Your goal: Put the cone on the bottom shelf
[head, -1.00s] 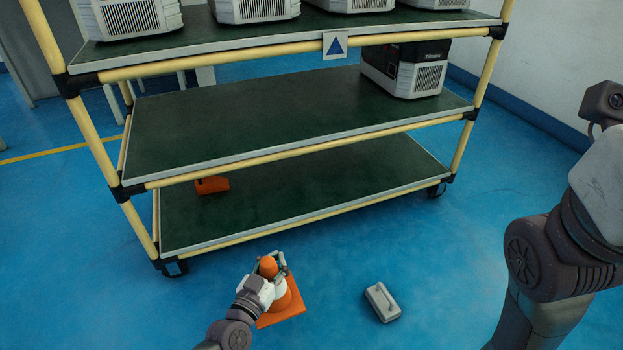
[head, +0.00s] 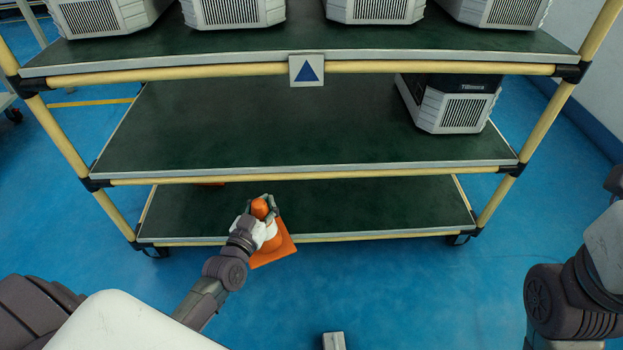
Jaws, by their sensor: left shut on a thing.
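An orange cone (head: 272,248) with a white band and a square orange base is in my left gripper (head: 262,207). The gripper is shut on the cone near its top. The cone shows just in front of the bottom shelf's (head: 360,210) front edge, left of its middle, with its base overlapping the edge in the picture. I cannot tell its exact height. The bottom shelf is dark green with a pale rim and is mostly bare. My right arm shows at the right edge, but its gripper is out of view.
An orange object (head: 209,184) lies on the bottom shelf at the left, mostly hidden by the middle shelf (head: 300,130). A Tillmora unit (head: 455,103) stands at the middle shelf's right. Several units stand on the top shelf (head: 310,44). A grey case (head: 334,341) lies on the floor.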

